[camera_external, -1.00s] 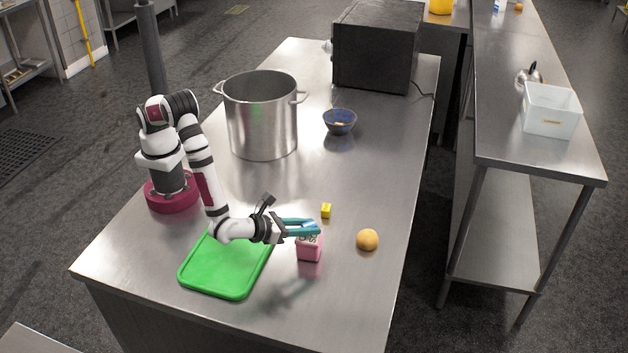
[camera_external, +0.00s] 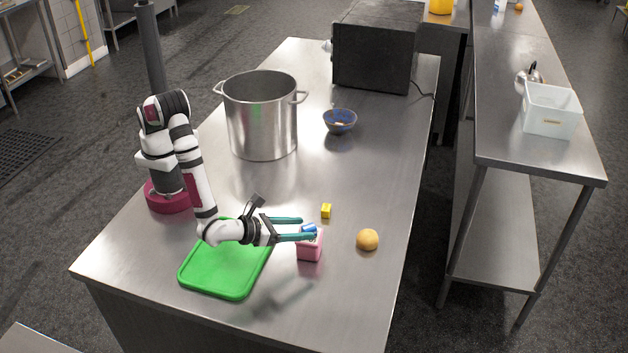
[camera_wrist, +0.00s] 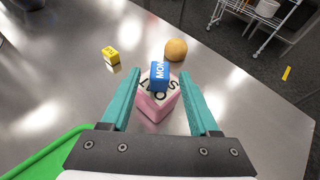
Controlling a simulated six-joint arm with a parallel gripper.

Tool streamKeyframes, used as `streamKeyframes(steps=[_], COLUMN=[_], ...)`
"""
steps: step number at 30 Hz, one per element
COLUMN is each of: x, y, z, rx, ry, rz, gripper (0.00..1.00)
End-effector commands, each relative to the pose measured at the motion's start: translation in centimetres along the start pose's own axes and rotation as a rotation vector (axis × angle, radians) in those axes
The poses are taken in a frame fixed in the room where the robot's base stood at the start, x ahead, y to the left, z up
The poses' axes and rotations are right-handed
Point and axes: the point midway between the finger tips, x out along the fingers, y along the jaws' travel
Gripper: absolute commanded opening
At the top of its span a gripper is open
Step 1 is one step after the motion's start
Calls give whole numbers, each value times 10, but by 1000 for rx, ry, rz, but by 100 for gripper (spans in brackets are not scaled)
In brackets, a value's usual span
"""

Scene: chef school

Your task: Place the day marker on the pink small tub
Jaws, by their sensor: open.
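The day marker is a small blue block (camera_wrist: 159,75) with "MON" on it; it also shows in the external view (camera_external: 309,229). It rests on top of the pink small tub (camera_wrist: 152,106), whose white lid has black letters. The tub stands upright on the steel table and shows in the external view (camera_external: 309,251). My gripper (camera_external: 308,229) is open, its teal fingers apart on either side of the marker and tub top. In the wrist view, gaps show between the fingers (camera_wrist: 160,85) and the marker.
A green cutting board (camera_external: 226,267) lies left of the tub, under my wrist. A yellow block (camera_external: 326,211) and an orange ball-shaped fruit (camera_external: 367,240) lie nearby. A large steel pot (camera_external: 262,118), blue bowl (camera_external: 340,121) and dark oven (camera_external: 376,47) stand farther back.

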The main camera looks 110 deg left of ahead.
Motion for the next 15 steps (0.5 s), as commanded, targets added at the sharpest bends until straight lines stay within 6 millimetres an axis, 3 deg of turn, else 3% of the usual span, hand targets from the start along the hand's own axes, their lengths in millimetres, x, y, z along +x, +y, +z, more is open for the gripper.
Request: streamKeyframes(steps=[3, 7, 10, 15], x=[-36, -69, -84, -93], y=[-2, -1, 0, 0], z=[0, 0, 0, 0], rx=[-1, 0, 0, -2], ry=[0, 0, 0, 1], rz=[-6, -5, -2, 1], gripper=[61, 61, 61, 61])
